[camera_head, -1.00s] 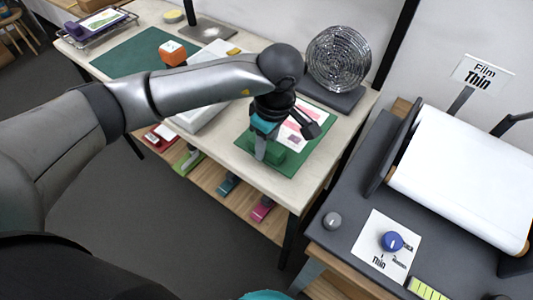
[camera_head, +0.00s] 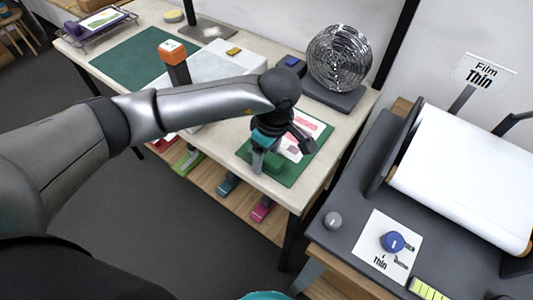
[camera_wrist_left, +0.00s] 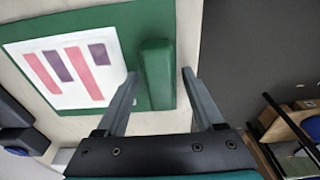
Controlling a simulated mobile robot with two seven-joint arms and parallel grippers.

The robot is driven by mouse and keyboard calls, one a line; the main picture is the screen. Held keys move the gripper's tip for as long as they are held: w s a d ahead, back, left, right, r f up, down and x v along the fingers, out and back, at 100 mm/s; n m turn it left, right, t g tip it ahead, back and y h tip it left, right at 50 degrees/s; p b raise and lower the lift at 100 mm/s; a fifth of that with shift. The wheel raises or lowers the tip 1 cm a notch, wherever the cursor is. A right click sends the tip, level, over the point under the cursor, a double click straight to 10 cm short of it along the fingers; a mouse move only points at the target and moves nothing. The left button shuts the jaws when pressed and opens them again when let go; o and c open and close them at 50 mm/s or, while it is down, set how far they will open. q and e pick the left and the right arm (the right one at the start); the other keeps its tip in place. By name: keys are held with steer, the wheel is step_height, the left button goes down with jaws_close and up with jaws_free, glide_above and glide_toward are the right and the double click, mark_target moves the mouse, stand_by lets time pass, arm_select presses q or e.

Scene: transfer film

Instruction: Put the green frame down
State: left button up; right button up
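The green frame (camera_head: 299,170) lies flat on the pale table near its front right corner. It carries a white sheet with pink and purple bars (camera_wrist_left: 70,65) and has a raised green handle (camera_wrist_left: 158,75) along one side. My left gripper (camera_head: 262,165) is over that handle. In the left wrist view its two fingers (camera_wrist_left: 159,72) stand on either side of the handle, with a narrow gap at each side, so it is open. The gripper hides part of the frame in the head view. My right gripper is not in view.
A round wire-like disc (camera_head: 338,57) on a dark base stands behind the frame. A green mat (camera_head: 127,55) and an orange-topped post (camera_head: 172,50) are further left. A dark machine with a white roll (camera_head: 462,185) and a "Film Thin" sign (camera_head: 484,72) stands at right.

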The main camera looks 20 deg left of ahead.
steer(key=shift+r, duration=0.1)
arm_select(q)
steer(key=shift+r+p, duration=0.25)
steer(key=shift+p, duration=0.05)
step_height(320, 180, up, 12)
steer(key=d, duration=0.1)
steer(key=shift+s+d, duration=0.2)
steer(key=shift+s, duration=0.05)
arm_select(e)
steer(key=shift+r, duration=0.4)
arm_select(q)
steer(key=shift+f, duration=0.15)
